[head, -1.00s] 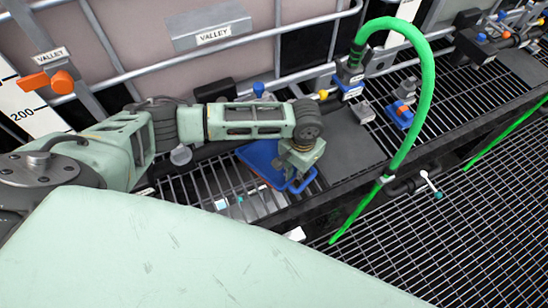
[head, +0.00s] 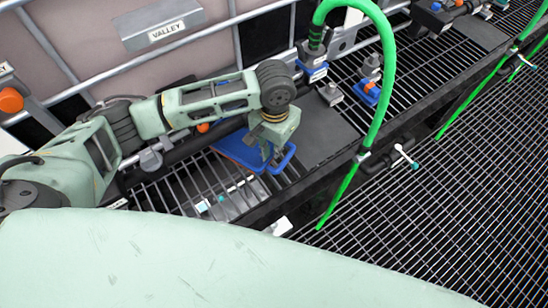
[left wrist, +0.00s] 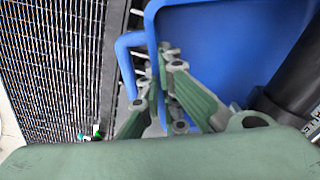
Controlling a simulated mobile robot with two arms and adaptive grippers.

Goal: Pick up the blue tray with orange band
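The blue tray (head: 240,150) lies on the grated shelf in the head view, partly covered by my left arm. A thin orange edge seems to show along its left side. A blue loop handle (head: 284,160) sticks out at its right end. My left gripper (head: 268,152) points down at this end. In the left wrist view the tray (left wrist: 235,45) fills the upper right and its handle (left wrist: 125,62) is on the left. The left gripper's fingers (left wrist: 168,58) are close together at the tray's edge beside the handle; whether they grip it is unclear. My right gripper is out of view.
A dark flat plate (head: 322,135) lies right of the gripper. Blue-based fittings (head: 370,90) stand farther right. Metal rails (head: 200,45) run behind. A lower grating (head: 440,210) is open at the right.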

